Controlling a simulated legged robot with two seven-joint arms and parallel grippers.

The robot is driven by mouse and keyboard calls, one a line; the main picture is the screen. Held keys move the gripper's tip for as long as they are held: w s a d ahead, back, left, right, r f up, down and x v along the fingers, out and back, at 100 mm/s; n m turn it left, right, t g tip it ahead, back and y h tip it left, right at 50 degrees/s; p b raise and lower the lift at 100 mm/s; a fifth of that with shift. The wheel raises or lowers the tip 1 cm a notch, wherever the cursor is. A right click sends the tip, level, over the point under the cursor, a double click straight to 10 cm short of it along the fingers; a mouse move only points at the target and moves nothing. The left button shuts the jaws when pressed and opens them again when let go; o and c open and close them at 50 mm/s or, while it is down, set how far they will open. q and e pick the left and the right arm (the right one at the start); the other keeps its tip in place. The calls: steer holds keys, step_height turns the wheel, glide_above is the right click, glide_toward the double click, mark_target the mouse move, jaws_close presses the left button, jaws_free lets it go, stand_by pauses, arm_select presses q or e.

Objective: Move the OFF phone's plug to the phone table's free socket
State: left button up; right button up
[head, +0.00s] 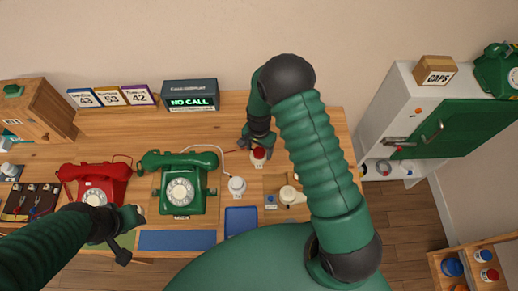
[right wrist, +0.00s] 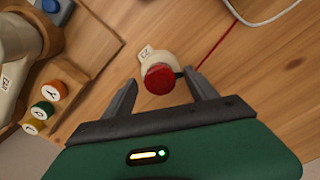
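A red-topped plug (head: 259,153) sits on a pale round socket (right wrist: 147,58) with a thin red cord running off it. My right gripper (head: 258,139) is above it. In the right wrist view, its two open fingers (right wrist: 160,80) stand on either side of the red top, with gaps visible. A white plug or socket (head: 237,186) with a white cord stands nearer the green phone (head: 181,185). A red phone (head: 95,183) is at the left. Which phone is OFF cannot be read. My left gripper (head: 127,224) is over the table's front left; its fingers are unclear.
A NO CALL sign (head: 190,97) and number cards (head: 110,97) stand at the back. A wooden block (head: 291,197) with a pale round piece and a blue tray (head: 240,222) lie in front. A cabinet (head: 433,130) is at the right.

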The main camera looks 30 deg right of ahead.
mark_target(259, 152)
step_height(259, 152, up, 17)
steer(key=b, duration=0.1)
stand_by(0.3)
steer(key=shift+f, duration=0.1)
stand_by(0.4)
